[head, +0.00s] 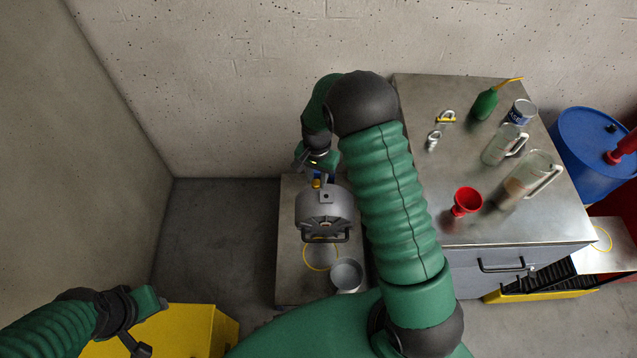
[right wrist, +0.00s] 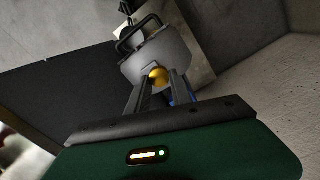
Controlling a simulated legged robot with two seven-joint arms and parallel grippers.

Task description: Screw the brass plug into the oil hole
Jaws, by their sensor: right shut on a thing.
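The brass plug (right wrist: 158,76) is a small yellow piece between the fingertips of my right gripper (right wrist: 160,88) in the right wrist view. The gripper is shut on it. The plug also shows in the head view (head: 317,183), at the top rear of the grey round machine housing (head: 324,210). The housing stands on a low bench. The oil hole is hidden behind the plug and fingers, so I cannot tell how deep the plug sits. My right gripper (head: 318,176) is partly hidden by its own arm in the head view. My left gripper (head: 140,345) is at the lower left, away from the housing, its fingers cut off by the frame edge.
The low bench (head: 292,270) also holds a yellow ring (head: 319,256) and a metal bowl (head: 346,274). A steel cabinet (head: 455,190) on the right carries a red funnel (head: 466,201), jugs (head: 502,145) and a green oiler (head: 484,105). A blue drum (head: 590,150) stands beyond.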

